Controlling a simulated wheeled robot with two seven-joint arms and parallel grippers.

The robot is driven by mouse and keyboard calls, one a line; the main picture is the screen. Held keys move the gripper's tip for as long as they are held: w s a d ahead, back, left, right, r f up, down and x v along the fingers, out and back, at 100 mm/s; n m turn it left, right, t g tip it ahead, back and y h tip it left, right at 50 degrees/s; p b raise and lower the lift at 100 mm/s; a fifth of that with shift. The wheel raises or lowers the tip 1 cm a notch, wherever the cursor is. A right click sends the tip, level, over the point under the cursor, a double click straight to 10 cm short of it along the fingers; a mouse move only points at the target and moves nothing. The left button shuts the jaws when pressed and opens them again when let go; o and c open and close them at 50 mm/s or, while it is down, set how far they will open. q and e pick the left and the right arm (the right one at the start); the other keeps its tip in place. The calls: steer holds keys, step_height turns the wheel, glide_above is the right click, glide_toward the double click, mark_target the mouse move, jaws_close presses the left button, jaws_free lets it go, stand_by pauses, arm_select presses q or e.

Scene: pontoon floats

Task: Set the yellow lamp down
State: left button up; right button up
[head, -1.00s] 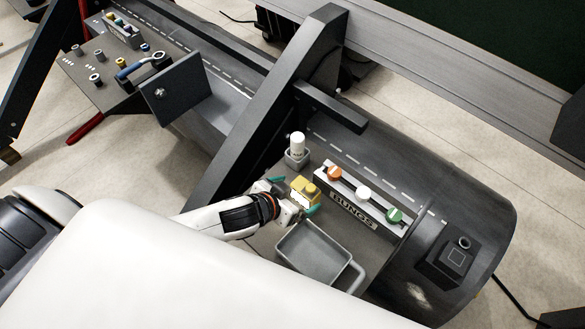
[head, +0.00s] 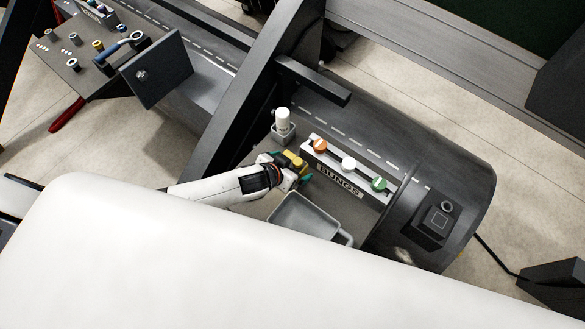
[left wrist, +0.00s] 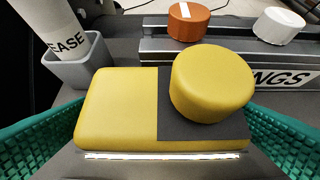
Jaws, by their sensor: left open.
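The yellow lamp (head: 297,164) is a block with a round yellow knob on a dark plate and a lit white strip along its near edge. It appears to rest upright on the grey deck behind the tray. It fills the middle of the left wrist view (left wrist: 115,112). My left gripper (head: 286,168) is open, with its teal fingers on either side of the lamp. In the left wrist view the fingers show at both edges, and I cannot tell whether either touches the lamp. My right gripper is not in view.
A white grease tube (head: 283,120) stands in a grey holder left of the lamp. A bungs rack (head: 335,178) with orange, white and green bungs lies behind it. A grey tray (head: 300,218) is in front. A dark frame beam (head: 250,90) rises at left.

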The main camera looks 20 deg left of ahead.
arm_select(q)
steer(key=shift+x, duration=0.8)
steer(key=shift+r, duration=0.1)
steer(key=c, duration=1.5)
